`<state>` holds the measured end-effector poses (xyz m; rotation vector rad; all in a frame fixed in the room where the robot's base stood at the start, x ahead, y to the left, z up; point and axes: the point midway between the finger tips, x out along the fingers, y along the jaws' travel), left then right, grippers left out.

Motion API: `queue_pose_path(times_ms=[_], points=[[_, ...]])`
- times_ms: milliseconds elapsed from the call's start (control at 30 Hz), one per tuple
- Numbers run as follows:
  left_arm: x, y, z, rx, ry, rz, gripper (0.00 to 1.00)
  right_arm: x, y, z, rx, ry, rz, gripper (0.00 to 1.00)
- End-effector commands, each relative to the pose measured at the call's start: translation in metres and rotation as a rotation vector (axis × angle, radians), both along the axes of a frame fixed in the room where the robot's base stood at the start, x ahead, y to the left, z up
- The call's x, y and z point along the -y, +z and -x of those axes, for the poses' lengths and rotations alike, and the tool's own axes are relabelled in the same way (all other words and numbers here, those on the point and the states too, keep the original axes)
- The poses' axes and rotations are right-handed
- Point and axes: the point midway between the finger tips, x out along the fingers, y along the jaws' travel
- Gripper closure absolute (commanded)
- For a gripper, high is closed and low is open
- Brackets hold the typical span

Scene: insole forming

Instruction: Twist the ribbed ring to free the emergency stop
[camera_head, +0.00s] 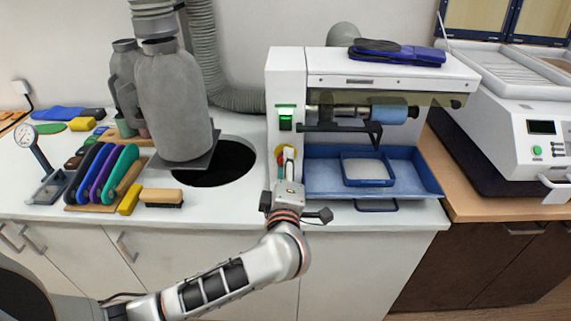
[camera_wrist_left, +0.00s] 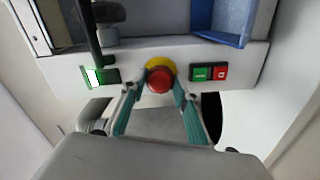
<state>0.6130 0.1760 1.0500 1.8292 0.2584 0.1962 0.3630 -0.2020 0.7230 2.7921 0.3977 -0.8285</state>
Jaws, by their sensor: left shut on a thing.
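The emergency stop is on the front panel of the white machine (camera_head: 285,75). In the left wrist view its red knob (camera_wrist_left: 160,80) sits in front of a yellow backing (camera_wrist_left: 160,63). In the head view its yellow part (camera_head: 290,151) is partly covered by my gripper. My left gripper (camera_head: 287,172) has its two fingers on opposite sides of the red knob and is shut on it; the left wrist view shows the fingertips (camera_wrist_left: 160,88) there too. Ribs on the ring are too small to make out. My right gripper is not in view.
A lit green switch (camera_wrist_left: 95,77) and green (camera_wrist_left: 200,74) and red (camera_wrist_left: 220,73) push buttons flank the stop. A blue tray (camera_head: 425,180) juts out to the right. A round dark opening (camera_head: 235,165) and grey bottle-shaped canister (camera_head: 172,100) are to the left.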

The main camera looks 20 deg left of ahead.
Motion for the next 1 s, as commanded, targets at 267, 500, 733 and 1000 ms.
queue_pose_path(times_ms=[267,500,733,1000], points=[[0.001,-0.001,0.000,-0.001,-0.001,0.001,0.54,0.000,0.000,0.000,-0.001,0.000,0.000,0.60],[0.002,-0.001,0.004,-0.002,-0.001,0.002,0.54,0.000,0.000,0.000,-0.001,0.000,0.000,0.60],[0.008,-0.001,0.024,-0.001,-0.003,0.002,0.54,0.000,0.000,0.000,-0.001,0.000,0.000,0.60],[0.015,-0.002,0.048,-0.003,-0.002,0.003,0.54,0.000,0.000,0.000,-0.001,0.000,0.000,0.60]])
